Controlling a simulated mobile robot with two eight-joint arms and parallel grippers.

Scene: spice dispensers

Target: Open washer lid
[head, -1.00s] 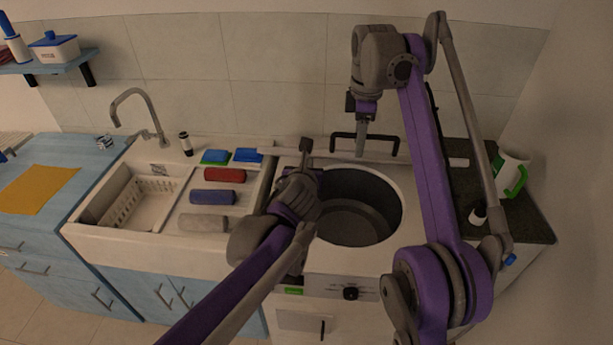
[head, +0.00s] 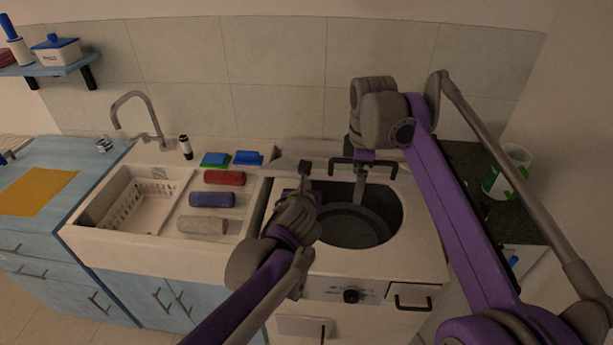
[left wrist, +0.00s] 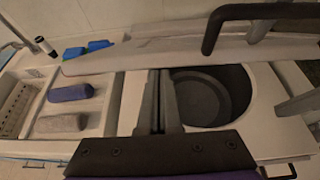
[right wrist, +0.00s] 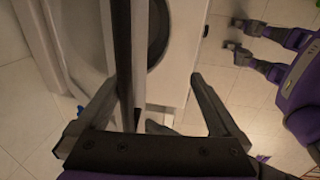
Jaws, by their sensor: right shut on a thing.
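The washer (head: 420,255) has its round drum opening in view. Its pale lid (head: 290,160) is raised and tilted over the back of the opening; the left wrist view shows it almost edge-on (left wrist: 150,58). The lid's black handle (head: 392,163) also shows in the left wrist view (left wrist: 211,32). My right gripper (head: 360,203) is at the handle, fingers either side of its bar, and shut on it. My left gripper (head: 305,166) is shut and empty, at the left of the opening. In the left wrist view its fingertips (left wrist: 160,74) are close below the lid edge.
Red, blue and grey rolls (head: 212,200) lie on the sink's drainboard at left. A white and green container (head: 508,170) stands on the dark counter at right. A tap (head: 140,98) rises behind the sink.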

